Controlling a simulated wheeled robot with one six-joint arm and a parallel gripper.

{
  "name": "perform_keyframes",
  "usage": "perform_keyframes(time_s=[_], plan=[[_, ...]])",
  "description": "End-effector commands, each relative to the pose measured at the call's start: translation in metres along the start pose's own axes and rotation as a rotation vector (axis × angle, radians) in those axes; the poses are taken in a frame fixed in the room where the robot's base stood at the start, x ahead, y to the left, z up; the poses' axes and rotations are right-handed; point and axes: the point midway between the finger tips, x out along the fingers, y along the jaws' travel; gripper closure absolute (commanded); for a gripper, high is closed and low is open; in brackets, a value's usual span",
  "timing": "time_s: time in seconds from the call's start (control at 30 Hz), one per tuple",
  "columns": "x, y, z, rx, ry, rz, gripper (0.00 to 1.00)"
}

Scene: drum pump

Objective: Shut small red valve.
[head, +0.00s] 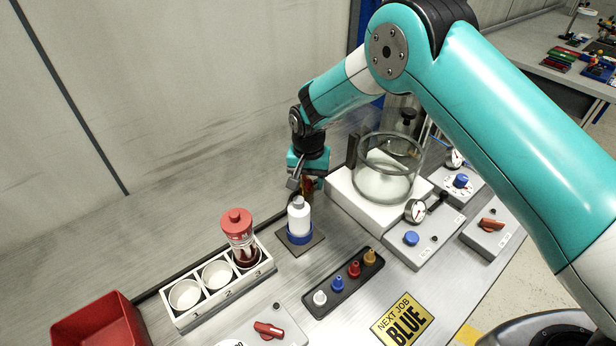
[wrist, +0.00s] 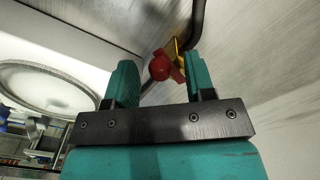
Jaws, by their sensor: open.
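The small red valve (wrist: 160,67) shows in the wrist view, with a round red knob and red handle parts against a brass-yellow body on a dark pipe. My gripper (wrist: 160,82) is open, its two teal fingers standing apart to the left and right of the valve in the picture. Nothing is held. I cannot tell how far beyond the fingertips the valve is. In the head view my gripper (head: 299,184) points down behind a white bottle (head: 299,217). A bit of red (head: 308,184) shows beside it, mostly hidden by the gripper and bottle.
The bottle stands on a dark square plate. A glass chamber on a white base (head: 346,197) is close on the right. In front are a numbered rack (head: 196,313) with a red-capped container (head: 239,233), and a black strip of coloured caps (head: 327,304). Larger red handles (head: 268,329) sit elsewhere.

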Motion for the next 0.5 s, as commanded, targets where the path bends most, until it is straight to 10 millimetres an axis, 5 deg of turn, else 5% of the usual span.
perform_keyframes(time_s=[0.27,0.47,0.5], plan=[[0.0010,-0.0003,0.0001,0.000,0.000,0.000,0.53],[0.0008,-0.0004,0.0001,-0.001,0.000,0.000,0.99],[0.0008,-0.0004,0.0001,-0.001,0.000,0.000,0.99]])
